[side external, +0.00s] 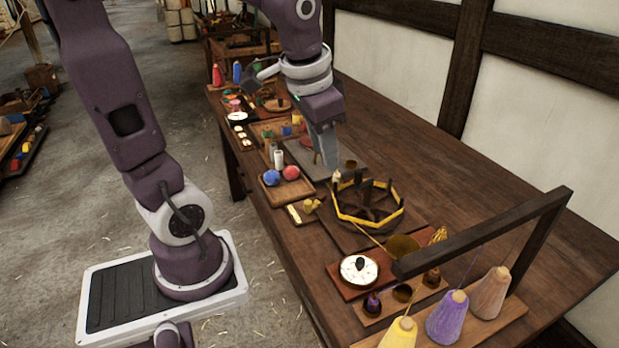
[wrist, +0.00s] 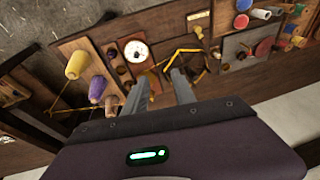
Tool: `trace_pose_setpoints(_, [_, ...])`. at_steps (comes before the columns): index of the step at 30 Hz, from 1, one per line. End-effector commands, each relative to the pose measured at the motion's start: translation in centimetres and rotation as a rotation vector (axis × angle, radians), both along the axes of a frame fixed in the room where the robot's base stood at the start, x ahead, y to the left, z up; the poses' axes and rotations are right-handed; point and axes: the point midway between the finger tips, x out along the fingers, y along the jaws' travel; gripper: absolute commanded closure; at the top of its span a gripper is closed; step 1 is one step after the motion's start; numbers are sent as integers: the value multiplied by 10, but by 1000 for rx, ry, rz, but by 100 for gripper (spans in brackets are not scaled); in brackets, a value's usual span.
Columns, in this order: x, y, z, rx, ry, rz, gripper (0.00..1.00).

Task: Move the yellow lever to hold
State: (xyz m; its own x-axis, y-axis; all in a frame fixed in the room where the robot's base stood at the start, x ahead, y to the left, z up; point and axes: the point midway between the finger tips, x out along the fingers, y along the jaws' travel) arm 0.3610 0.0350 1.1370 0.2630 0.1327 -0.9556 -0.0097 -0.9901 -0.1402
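A small yellow lever (side external: 311,205) sits on a small wooden board with a pale label plate (side external: 294,213), at the front edge of the table in the side view. In the wrist view a small yellow part (wrist: 198,31) shows beside the pale label plate (wrist: 199,17); the lever's setting is too small to read. My gripper (side external: 327,158) points down over the table, behind the lever and the red and blue balls. In the wrist view my gripper (wrist: 160,76) has its two fingers apart, with nothing seen between them.
A dark reel wound with yellow yarn (side external: 367,203) stands right of the lever. A white dial (side external: 359,268) and a dark wooden frame (side external: 490,230) over yarn cones are further right. A tray with red and blue balls (side external: 281,177) is left. The table's back is clear.

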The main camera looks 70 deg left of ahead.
Motion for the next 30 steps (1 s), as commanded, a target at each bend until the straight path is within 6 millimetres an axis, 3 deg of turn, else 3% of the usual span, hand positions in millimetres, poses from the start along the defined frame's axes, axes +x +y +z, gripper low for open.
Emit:
trace_pose_setpoints(1, [19,29,-19,-3,66,11,68])
trace_pose_setpoints(4, [47,90,-64,-26,167,-5,68])
trace_pose_setpoints(6, [54,126,-98,-55,214,-18,68])
trace_pose_setpoints(10, [54,170,-146,-108,258,-35,68])
trace_pose_setpoints(14, [51,184,-166,-128,269,-44,68])
trace_pose_setpoints(19, [51,184,-187,-131,272,-45,68])
trace_pose_setpoints(30, [51,183,-254,-130,272,-45,68])
